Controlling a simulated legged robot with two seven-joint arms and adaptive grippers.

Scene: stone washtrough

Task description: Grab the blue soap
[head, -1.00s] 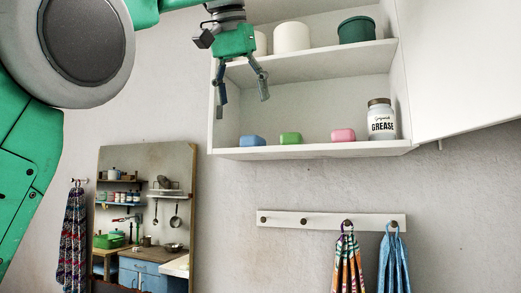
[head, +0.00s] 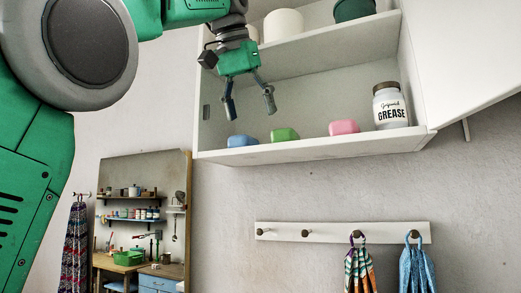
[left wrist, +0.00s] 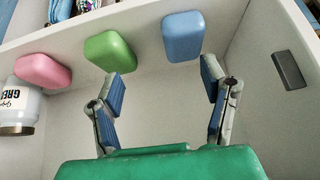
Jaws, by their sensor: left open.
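The blue soap (head: 242,141) is a rounded bar at the left end of the cabinet's lower shelf. It also shows in the left wrist view (left wrist: 183,36), beyond the fingers and a little right of the middle between them. My left gripper (head: 250,108) points down above the soaps, with its two fingers apart and empty. In the left wrist view the open fingers (left wrist: 165,85) are short of the soap and do not touch it. A green soap (head: 285,134) lies just right of the blue one. My right gripper is not in view.
A pink soap (head: 344,127) and a grease jar (head: 390,106) stand farther right on the lower shelf (head: 310,145). The upper shelf (head: 330,52) is above, holding white and dark green containers. The open cabinet door (head: 465,60) is at right. Pegs with cloths (head: 345,233) hang below.

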